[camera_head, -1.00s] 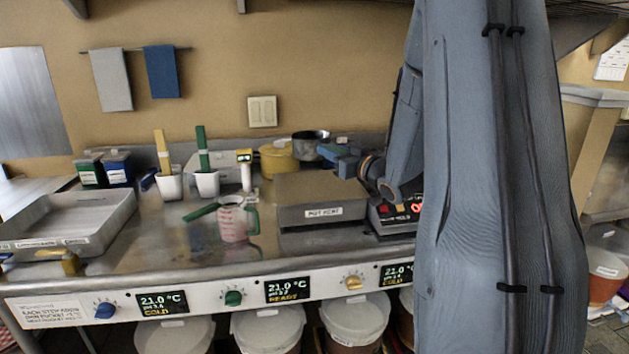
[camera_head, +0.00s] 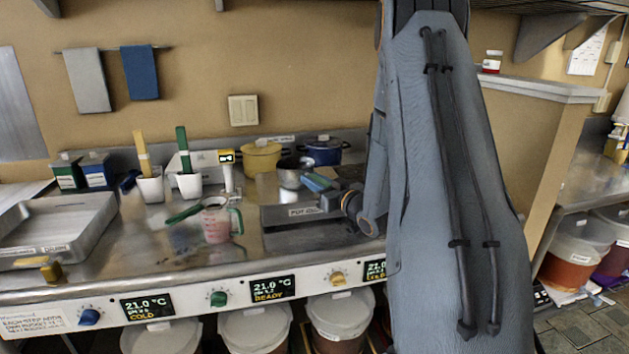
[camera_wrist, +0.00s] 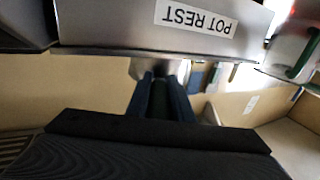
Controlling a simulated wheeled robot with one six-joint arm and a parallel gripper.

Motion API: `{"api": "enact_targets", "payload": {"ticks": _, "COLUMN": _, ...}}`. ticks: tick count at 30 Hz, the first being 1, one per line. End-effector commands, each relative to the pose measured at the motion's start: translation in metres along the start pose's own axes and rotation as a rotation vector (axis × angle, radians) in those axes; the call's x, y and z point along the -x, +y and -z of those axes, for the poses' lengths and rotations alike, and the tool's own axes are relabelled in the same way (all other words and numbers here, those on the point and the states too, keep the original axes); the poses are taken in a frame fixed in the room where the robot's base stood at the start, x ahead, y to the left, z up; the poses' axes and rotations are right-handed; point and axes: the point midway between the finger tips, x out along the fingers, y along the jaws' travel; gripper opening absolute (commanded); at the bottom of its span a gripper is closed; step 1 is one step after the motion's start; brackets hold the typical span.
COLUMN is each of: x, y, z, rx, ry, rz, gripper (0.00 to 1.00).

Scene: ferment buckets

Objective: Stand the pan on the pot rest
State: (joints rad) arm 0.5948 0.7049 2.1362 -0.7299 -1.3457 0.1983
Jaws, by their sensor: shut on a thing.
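A small steel pan (camera_head: 291,174) is in the head view, at the rear edge of the pot rest as seen from here. My gripper (camera_head: 318,183) is shut on its handle, to the right of the pan's bowl. The pot rest (camera_head: 285,220) is a low grey block with a label, partly hidden by my arm. I cannot tell whether the pan touches it. In the wrist view the pot rest's label appears upside down (camera_wrist: 194,18), above my gripper's fingers (camera_wrist: 160,85). Only a small, blurred part of the pan shows beyond them.
A yellow pot (camera_head: 262,160) and a blue pot (camera_head: 324,153) stand behind the pan. A shallow tray (camera_head: 50,235) lies far left.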

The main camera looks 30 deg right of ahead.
Motion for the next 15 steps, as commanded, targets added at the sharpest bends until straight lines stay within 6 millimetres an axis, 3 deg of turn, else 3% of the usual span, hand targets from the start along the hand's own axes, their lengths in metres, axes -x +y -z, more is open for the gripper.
{"api": "enact_targets", "payload": {"ticks": 8, "x": -0.0004, "y": 0.0001, "z": -0.0029, "rx": 0.0, "ry": 0.002, "rz": 0.0, "gripper": 0.0}}
{"api": "enact_targets", "payload": {"ticks": 9, "x": -0.0001, "y": -0.0001, "z": -0.0034, "rx": 0.0, "ry": 0.0, "rz": 0.0, "gripper": 0.25}}
{"api": "enact_targets", "payload": {"ticks": 12, "x": 0.0, "y": -0.0001, "z": -0.003, "rx": 0.0, "ry": 0.0, "rz": 0.0, "gripper": 0.39}}
{"api": "enact_targets", "payload": {"ticks": 15, "x": 0.0001, "y": -0.0001, "z": -0.003, "rx": 0.0, "ry": 0.0, "rz": 0.0, "gripper": 0.39}}
